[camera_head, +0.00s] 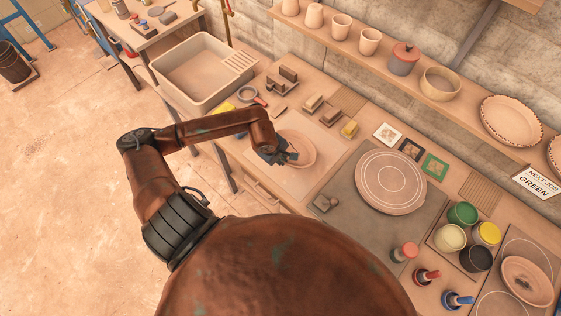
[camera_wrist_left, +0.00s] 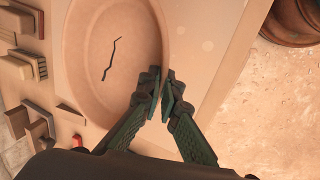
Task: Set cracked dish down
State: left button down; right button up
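The cracked dish (camera_wrist_left: 105,65) is an oval, shallow clay dish with a dark jagged crack across its inside, seen in the left wrist view. In the head view the dish (camera_head: 304,152) is at or just above a pale board (camera_head: 322,182) on the bench; I cannot tell whether it touches. My left gripper (camera_head: 284,157) is at the dish's near rim. In the wrist view its two fingers (camera_wrist_left: 165,92) are close together on either side of the rim, and appear shut on it. They hide part of the rim. My right gripper is not in view.
A round wheel disc (camera_head: 390,181) lies right of the board. Brushes and blocks (camera_head: 313,103) lie behind it. A sink basin (camera_head: 203,72) is at the left. Glaze pots (camera_head: 462,213) and another oval dish (camera_head: 527,281) are at the right. A shelf of pots runs above.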

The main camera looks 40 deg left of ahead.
aim_at(281, 167)
pick_arm(q)
jog(key=shift+w+a+f, duration=0.25)
jog(key=shift+w+f, duration=0.15)
jog(key=shift+f, duration=0.1)
jog(key=f, duration=0.1)
jog(key=f+p, duration=0.1)
jog(key=f, duration=0.1)
jog(key=shift+a, duration=0.2)
jog(key=shift+f, duration=0.45)
jog(key=c, duration=2.2)
grip_release()
jog(key=shift+o, duration=0.2)
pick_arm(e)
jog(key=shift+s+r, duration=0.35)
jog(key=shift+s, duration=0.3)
